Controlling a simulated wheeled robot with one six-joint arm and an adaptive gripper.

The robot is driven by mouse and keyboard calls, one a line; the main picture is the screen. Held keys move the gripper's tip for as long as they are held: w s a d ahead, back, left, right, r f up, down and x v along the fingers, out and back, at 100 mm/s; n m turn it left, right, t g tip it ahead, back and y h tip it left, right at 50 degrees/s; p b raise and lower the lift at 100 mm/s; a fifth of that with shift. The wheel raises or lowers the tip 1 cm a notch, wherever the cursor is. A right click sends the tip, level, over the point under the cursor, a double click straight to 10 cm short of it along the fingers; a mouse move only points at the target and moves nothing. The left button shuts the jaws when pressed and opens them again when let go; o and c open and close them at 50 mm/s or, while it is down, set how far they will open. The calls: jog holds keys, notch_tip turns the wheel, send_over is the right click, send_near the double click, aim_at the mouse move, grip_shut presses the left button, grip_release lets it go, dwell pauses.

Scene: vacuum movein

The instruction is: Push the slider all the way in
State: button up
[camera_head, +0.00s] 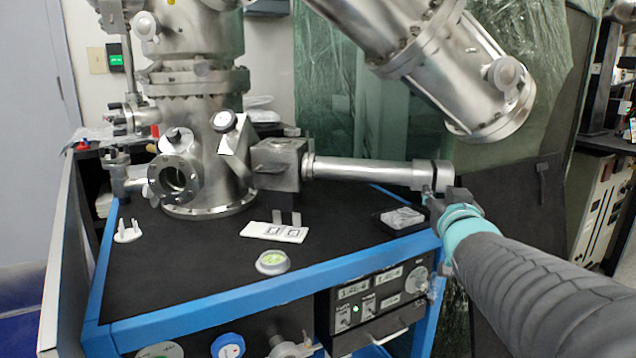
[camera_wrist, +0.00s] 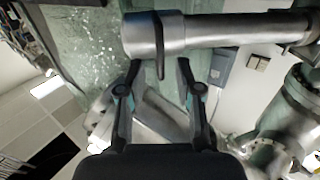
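The slider is a horizontal silver tube (camera_head: 375,170) reaching right from a grey block (camera_head: 277,165) on the vacuum chamber. In the wrist view the tube (camera_wrist: 225,33) crosses the top, and the dark collar (camera_wrist: 159,45) hangs down between my fingertips. My gripper (camera_head: 432,192) is at the tube's right end, just below the collar. In the wrist view my gripper (camera_wrist: 158,68) has its two fingers apart, one on each side of the collar's lower edge. Whether either finger touches it is unclear.
A blue-framed cart with a black top (camera_head: 330,240) carries the chamber (camera_head: 205,145). A small black tray (camera_head: 400,219), a white plate (camera_head: 276,232) and a round level (camera_head: 272,262) lie on it. A large slanted steel cylinder (camera_head: 480,85) hangs above the tube's right end.

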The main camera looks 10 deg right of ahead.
aim_at(434, 187)
jog(key=shift+x, duration=2.3)
grip_shut()
